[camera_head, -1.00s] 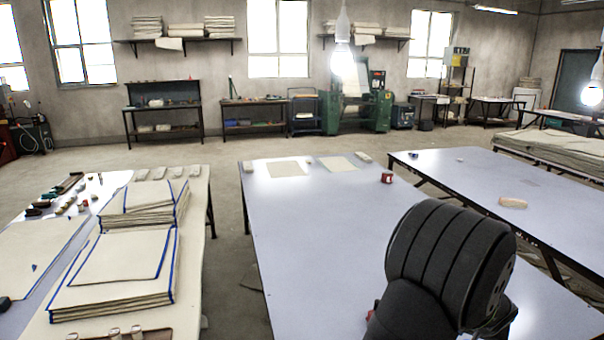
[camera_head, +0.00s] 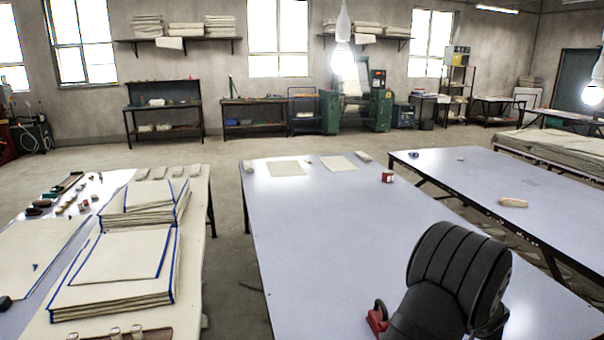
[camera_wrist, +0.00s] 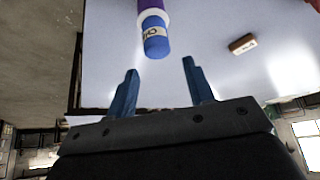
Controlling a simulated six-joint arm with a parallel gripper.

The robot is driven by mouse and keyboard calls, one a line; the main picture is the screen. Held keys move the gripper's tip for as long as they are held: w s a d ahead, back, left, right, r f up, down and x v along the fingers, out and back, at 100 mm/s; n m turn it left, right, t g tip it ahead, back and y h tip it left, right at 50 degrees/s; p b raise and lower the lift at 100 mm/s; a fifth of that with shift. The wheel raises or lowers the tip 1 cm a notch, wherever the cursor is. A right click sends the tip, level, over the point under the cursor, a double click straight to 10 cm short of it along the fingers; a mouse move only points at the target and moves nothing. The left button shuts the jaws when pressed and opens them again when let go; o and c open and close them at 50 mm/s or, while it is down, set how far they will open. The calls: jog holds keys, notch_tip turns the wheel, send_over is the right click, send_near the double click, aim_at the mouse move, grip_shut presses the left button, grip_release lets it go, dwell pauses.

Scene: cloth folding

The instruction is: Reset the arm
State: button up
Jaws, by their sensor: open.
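My gripper (camera_wrist: 160,85) shows in the wrist view with its two blue fingers spread apart and nothing between them. Beyond the fingertips, a blue and purple cylinder with a pale label (camera_wrist: 155,38) shows over the pale table surface. In the head view, my black arm rises at the lower right over the middle table (camera_head: 330,240). My gripper cannot be made out in the head view. No cloth is held.
Two flat cloth pieces (camera_head: 287,168) lie at the middle table's far end, with a small red object (camera_head: 388,177) at its edge. The right table (camera_head: 460,180) holds a tan block (camera_head: 513,202). The middle table's centre is clear.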

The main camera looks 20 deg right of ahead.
jog(key=s+r, duration=0.6)
jog(key=s, duration=0.5)
jog(key=w+d+f, duration=0.3)
jog(key=w+d, duration=0.3)
jog(key=w, duration=0.4)
jog(key=w+d+f, duration=0.4)
jog(key=w+d, duration=0.2)
jog(key=w, duration=0.4)
jog(key=shift+w+d+f, duration=0.2)
jog(key=shift+d, duration=0.15)
jog(key=shift+s+r, duration=0.1)
jog(key=s+a+r, duration=0.3)
jog(key=s, duration=0.4)
jog(key=s+a+r, duration=0.3)
jog(key=s+a, duration=0.1)
jog(key=s, duration=0.4)
jog(key=shift+r, duration=0.15)
